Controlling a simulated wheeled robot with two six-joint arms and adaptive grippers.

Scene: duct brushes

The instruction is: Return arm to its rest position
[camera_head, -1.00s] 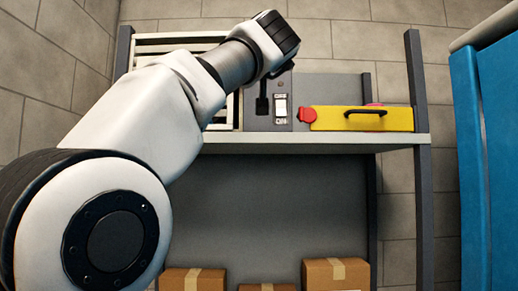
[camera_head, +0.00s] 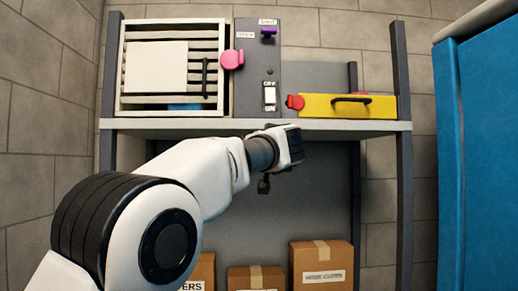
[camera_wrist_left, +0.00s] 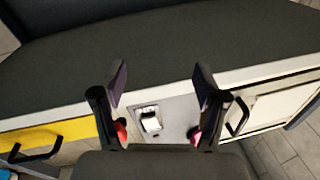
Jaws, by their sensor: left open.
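My left arm comes in from the lower left of the head view. Its left gripper (camera_head: 264,184) hangs at or just below the shelf edge, mostly hidden by the wrist. In the left wrist view the left gripper (camera_wrist_left: 160,78) has its two dark fingers spread wide, with nothing between the tips. The grey control panel (camera_head: 257,60) stands on the shelf, with a white rocker switch (camera_head: 270,96) marked OFF and ON. The switch also shows between the fingers in the left wrist view (camera_wrist_left: 150,122). My right gripper is not in view.
A slatted vent (camera_head: 130,95) with a white square sheet stands at the shelf's left. A pink knob (camera_head: 232,60) and a purple lever (camera_head: 268,31) are by the panel. A yellow box (camera_head: 380,107) with a black handle lies right. Cardboard boxes (camera_head: 321,258) stand below; a blue cabinet (camera_head: 490,150) is right.

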